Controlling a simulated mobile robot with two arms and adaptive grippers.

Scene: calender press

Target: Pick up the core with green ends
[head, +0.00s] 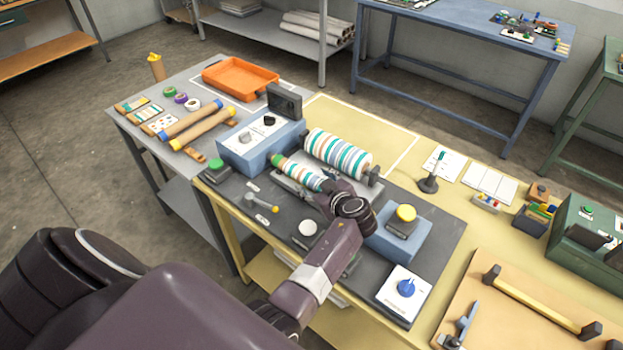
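The core with green ends (299,173) lies across the small press on the dark mat, wrapped in a striped sheet of white, teal and tan. One green end (276,159) shows at its left. Its right end is hidden by my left gripper (325,197). My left gripper reaches over that right end from the front. Its fingertips are mostly hidden by the wrist, so I cannot tell whether they touch or close on the core. My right gripper is not in view.
A wider striped roller (338,153) stands just behind the core. A blue control box (259,143) is at left, and a blue block with a yellow button (404,219) at right. Two cores with blue and yellow ends (196,125) lie farther left, near an orange tray (240,77).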

